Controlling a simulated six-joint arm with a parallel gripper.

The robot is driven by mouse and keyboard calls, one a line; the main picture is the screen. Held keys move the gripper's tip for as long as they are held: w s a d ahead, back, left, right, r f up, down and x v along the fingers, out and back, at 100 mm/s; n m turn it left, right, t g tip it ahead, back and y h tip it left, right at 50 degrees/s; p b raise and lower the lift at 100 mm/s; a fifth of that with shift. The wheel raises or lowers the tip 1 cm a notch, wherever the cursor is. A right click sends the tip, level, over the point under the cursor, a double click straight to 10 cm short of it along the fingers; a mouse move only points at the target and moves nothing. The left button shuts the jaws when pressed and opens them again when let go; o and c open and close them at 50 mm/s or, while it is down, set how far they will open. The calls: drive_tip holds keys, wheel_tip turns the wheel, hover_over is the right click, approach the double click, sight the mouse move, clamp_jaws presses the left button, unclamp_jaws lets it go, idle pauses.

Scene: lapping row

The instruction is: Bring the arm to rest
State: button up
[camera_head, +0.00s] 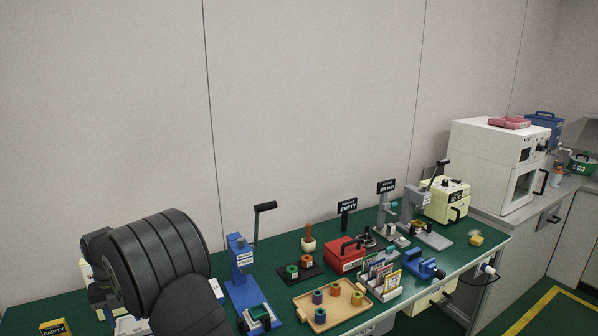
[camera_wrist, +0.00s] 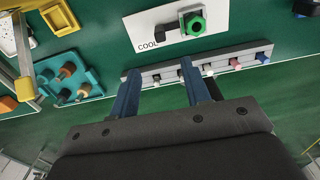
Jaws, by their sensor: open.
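My arm (camera_head: 165,262) stands large and dark at the lower left of the head view, in front of the bench's left part. My gripper (camera_wrist: 159,72) shows in the wrist view with its two blue fingers apart and nothing seen between them. The fingers reach over a grey rack (camera_wrist: 225,60) with several small coloured pieces along it. From this view I cannot tell how far above the rack they are. In the head view the gripper is hidden or cannot be made out behind my arm.
The green bench (camera_head: 270,277) holds a blue press (camera_head: 241,277), a wooden tray (camera_head: 326,318) with coloured spools, and a red box (camera_head: 346,255). In the wrist view, a white plate (camera_wrist: 150,34) marked "COOL" carries a green nut (camera_wrist: 193,23); a teal tray (camera_wrist: 92,85) lies left.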

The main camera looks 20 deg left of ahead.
wheel_tip(320, 180, down, 14)
drive_tip(key=shift+d+r, duration=0.1)
drive_tip(key=shift+r, duration=0.35)
wheel_tip(320, 180, up, 6)
drive_tip(key=shift+r, duration=0.2)
drive_tip(key=w+m, duration=0.1)
drive_tip(key=m, duration=0.2)
drive_tip(key=w+d+m, duration=0.1)
drive_tip(key=m, duration=0.2)
drive_tip(key=r+m, duration=0.1)
drive_tip(key=m, duration=0.2)
drive_tip(key=shift+w+d, duration=0.3)
drive_tip(key=shift+w, duration=0.1)
drive_tip(key=shift+m, duration=0.3)
drive_tip(key=shift+o, duration=0.5)
